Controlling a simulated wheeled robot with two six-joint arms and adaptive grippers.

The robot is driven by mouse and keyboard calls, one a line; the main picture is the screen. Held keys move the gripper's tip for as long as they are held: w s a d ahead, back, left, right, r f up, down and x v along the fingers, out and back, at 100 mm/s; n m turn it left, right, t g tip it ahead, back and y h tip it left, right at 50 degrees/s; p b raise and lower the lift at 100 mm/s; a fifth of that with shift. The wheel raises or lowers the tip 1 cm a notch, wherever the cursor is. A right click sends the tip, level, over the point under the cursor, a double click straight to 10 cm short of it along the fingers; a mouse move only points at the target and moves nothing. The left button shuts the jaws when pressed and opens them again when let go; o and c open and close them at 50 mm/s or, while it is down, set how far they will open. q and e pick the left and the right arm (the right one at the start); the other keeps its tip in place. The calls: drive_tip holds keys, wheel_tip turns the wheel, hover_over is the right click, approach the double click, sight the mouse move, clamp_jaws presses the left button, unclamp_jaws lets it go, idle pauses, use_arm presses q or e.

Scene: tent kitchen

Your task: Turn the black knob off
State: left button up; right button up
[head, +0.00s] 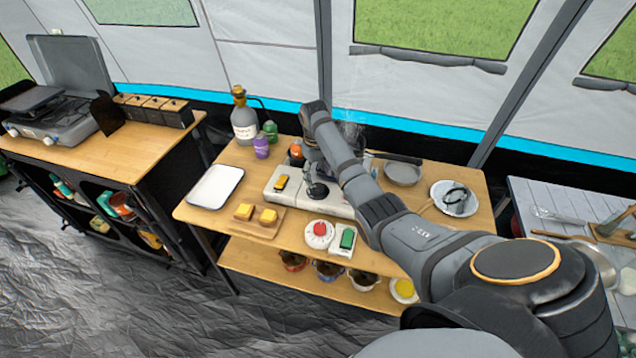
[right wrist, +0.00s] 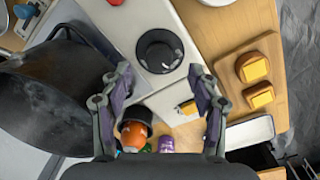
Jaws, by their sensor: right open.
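The black knob (head: 317,191) is round and sits on the front of a white stove (head: 339,206), near the middle of the wooden table. In the right wrist view the knob (right wrist: 159,51) shows whole, just beyond my fingertips and roughly centred between them. My right gripper (right wrist: 160,74) is open and empty, with its two fingers apart over the white stove top. No contact with the knob shows. In the head view my right forearm and wrist hide part of the stove and much of the gripper. My left gripper is not in view.
A steaming dark pot (right wrist: 45,100) stands close to the left finger in the wrist view. A yellow switch (head: 282,182) is left of the knob. A bread board (head: 256,224), white tray (head: 214,187), red round device (head: 319,233) and purple bottle (head: 261,147) surround the stove.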

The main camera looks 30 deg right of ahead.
sight(318, 186)
drive_tip(key=shift+w+f, duration=0.2)
drive_tip(key=shift+f, duration=0.4)
drive_tip(key=shift+w+f, duration=0.15)
drive_tip(key=shift+f, duration=0.45)
drive_tip(key=f, duration=0.3)
drive_tip(key=shift+w+d+f, duration=0.15)
drive_tip(key=shift+w, duration=0.05)
drive_tip(key=shift+s+f, duration=0.1)
drive_tip(key=shift+c, duration=1.7)
drive_tip(key=c, duration=0.8)
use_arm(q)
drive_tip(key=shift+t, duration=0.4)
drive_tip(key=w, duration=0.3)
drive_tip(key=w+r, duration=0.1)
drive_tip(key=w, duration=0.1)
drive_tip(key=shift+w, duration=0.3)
use_arm(e)
drive_tip(key=shift+c, duration=0.2)
